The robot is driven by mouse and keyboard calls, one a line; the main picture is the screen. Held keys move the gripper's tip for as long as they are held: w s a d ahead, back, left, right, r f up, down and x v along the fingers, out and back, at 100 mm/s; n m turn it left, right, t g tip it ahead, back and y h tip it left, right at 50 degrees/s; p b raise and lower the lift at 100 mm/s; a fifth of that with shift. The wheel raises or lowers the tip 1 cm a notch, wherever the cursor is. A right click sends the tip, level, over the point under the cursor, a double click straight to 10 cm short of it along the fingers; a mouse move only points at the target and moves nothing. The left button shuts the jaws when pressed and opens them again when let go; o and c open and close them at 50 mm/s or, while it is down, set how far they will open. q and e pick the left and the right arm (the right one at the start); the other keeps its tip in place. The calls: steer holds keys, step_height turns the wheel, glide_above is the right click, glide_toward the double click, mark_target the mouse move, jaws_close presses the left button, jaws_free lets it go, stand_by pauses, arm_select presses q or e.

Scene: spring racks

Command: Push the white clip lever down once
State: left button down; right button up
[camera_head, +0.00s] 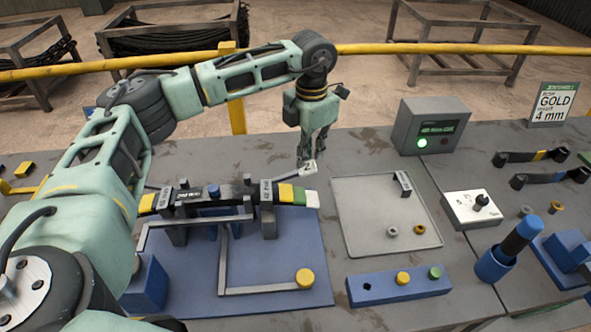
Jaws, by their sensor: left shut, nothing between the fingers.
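A white tab with a dark mark (308,169), which looks like the clip lever, shows at the back right of the blue fixture plate (275,255). A dark bar with yellow, green and white bands (285,194) lies across the fixture's supports, its white end to the right. My left gripper (303,158) points down from above, shut and empty, with its fingertips just at the white tab. I cannot tell whether they touch it. My right gripper is not in view.
A grey tray (358,235) holding small rings and a grey box with a lit green lamp (403,130) stand to the right. A blue block with yellow and green buttons (365,289) lies in front. A blue-handled tool (515,240) stands further right.

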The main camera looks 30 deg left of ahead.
mark_target(308, 167)
arm_select(q)
steer(key=shift+f+b, duration=0.95)
steer(key=shift+f, duration=0.5)
steer(key=shift+f+b, duration=1.1)
steer(key=shift+f, duration=0.6)
steer(key=shift+r+p, duration=0.5)
steer(key=shift+r, duration=0.2)
steer(key=shift+r+p, duration=2.7)
steer(key=shift+r, duration=1.7)
